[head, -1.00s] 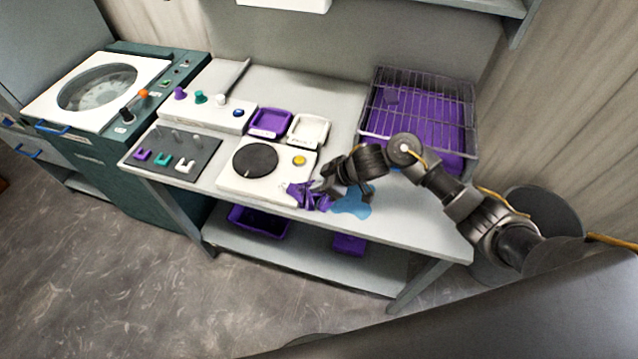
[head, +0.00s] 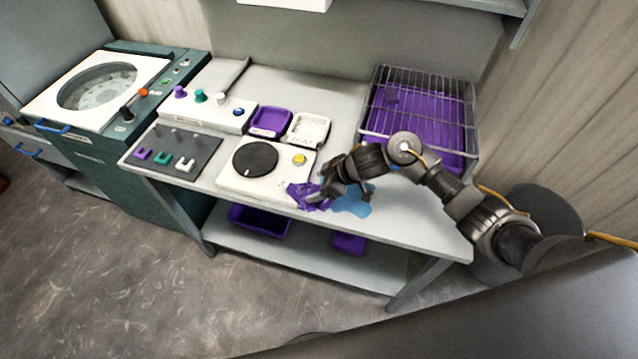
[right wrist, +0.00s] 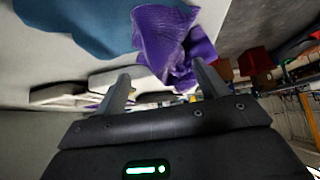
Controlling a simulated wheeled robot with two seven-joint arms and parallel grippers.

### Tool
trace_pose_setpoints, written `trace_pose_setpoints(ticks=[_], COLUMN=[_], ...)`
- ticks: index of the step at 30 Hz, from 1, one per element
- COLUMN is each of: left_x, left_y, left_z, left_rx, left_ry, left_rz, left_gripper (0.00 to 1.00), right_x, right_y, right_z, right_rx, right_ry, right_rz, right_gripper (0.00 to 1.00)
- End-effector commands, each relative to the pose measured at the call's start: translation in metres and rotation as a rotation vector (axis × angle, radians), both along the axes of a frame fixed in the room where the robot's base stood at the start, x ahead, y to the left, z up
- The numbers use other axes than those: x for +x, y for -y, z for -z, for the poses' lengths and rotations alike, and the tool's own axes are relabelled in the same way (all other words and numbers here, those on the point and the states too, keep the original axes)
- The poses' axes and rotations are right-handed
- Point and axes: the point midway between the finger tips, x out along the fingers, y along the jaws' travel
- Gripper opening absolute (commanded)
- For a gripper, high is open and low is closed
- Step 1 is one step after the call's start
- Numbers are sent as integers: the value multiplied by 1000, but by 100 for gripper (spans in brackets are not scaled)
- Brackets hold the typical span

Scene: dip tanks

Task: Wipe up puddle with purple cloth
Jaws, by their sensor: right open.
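The crumpled purple cloth (head: 304,196) lies at the front edge of the bench, beside the white unit with the dark disc. The blue puddle (head: 352,204) is just right of it on the bench top, partly hidden by my right arm. My right gripper (head: 335,190) is open, close to the cloth's right side and over the puddle's left part. In the right wrist view the cloth (right wrist: 168,40) shows beyond and between the open fingers (right wrist: 163,85), with the puddle (right wrist: 90,25) at upper left. Whether a finger touches the cloth is unclear. My left gripper is out of view.
The white unit with a dark disc (head: 228,180) and yellow knob stands left of the cloth. A wire rack over a purple tray (head: 425,125) is at the back right. Small purple (head: 270,122) and white (head: 308,128) trays stand behind. Purple bins (head: 260,220) sit on the lower shelf.

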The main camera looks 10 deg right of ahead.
Motion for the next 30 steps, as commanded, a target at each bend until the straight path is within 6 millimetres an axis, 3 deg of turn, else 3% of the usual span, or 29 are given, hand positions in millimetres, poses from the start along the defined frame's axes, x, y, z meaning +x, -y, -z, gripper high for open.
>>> trace_pose_setpoints(ticks=[18,30], left_x=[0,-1], left_y=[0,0], left_z=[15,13], left_rx=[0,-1], left_ry=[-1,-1], left_rz=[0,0], left_gripper=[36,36], right_x=[0,0], right_y=[0,0], right_z=[26,24], right_rx=[0,-1], right_ry=[-1,-1], right_rz=[-1,0], right_gripper=[73,44])
